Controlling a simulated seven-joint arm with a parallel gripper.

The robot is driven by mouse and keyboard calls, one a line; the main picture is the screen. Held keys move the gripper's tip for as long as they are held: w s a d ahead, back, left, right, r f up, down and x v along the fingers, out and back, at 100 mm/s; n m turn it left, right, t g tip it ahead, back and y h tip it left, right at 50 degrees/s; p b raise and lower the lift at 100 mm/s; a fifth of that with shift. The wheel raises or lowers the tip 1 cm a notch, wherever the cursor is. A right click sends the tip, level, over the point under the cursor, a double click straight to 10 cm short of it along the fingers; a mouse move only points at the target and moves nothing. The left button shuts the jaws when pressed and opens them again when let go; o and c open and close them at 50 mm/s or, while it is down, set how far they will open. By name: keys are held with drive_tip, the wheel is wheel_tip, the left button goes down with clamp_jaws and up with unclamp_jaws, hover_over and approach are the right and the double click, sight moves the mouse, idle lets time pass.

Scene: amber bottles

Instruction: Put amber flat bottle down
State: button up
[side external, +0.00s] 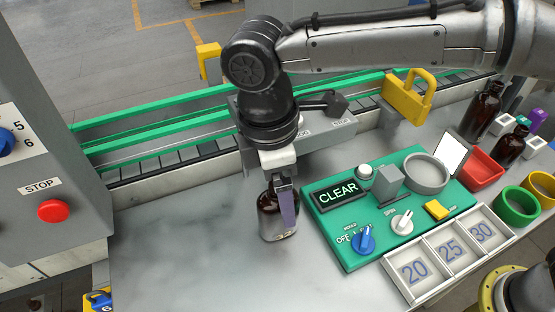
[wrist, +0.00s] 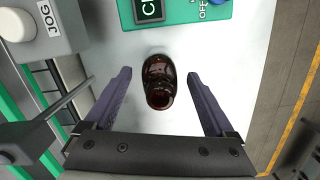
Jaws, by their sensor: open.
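The amber flat bottle (side external: 270,222) stands upright on the grey work surface, left of the green panel. In the wrist view the bottle (wrist: 158,84) is seen from above, between the two purple fingers and apart from both. My gripper (wrist: 159,84) is open, with a finger on each side of the bottle. In the side external view my gripper (side external: 283,205) is lowered over the bottle and one finger hides part of it.
The green panel (side external: 330,238) with a CLEAR display and knobs is close to the bottle's right. A conveyor (side external: 150,165) runs behind. Two more amber bottles (side external: 482,112) stand far right. The surface at left is clear.

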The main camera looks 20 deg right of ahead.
drive_tip(key=r, duration=0.6)
drive_tip(key=a+r, duration=0.1)
drive_tip(key=r, duration=0.2)
drive_tip(key=shift+w+a+r, duration=0.1)
drive_tip(key=shift+r, duration=0.85)
drive_tip(key=s+d+r+m+t+y, duration=0.15)
drive_tip(key=d+m, duration=0.25)
drive_tip(key=d, duration=0.8)
drive_tip(key=d+r+m+t+y, duration=0.15)
drive_tip(key=d+m, duration=0.25)
drive_tip(key=d, duration=0.8)
drive_tip(key=s+d+f+m+t+h, duration=0.1)
drive_tip(key=s+d+f+m, duration=0.3)
drive_tip(key=s+d, duration=0.3)
drive_tip(key=shift+d, duration=0.7)
drive_tip(key=s+d+f+m, duration=0.1)
drive_tip(key=s+f, duration=0.1)
drive_tip(key=s+d+f+m+t, duration=0.1)
drive_tip(key=s+f, duration=0.1)
drive_tip(key=s+d+f+m, duration=0.1)
drive_tip(key=s+d+f, duration=0.1)
drive_tip(key=shift+d+f+t+h, duration=0.1)
drive_tip(key=shift+t+h, duration=0.2)
drive_tip(key=shift+t, duration=0.1)
drive_tip(key=shift+c, duration=0.5)
drive_tip(key=shift+s+f+m, duration=0.25)
drive_tip(key=shift+m, duration=0.05)
drive_tip(key=shift+c, duration=1.1)
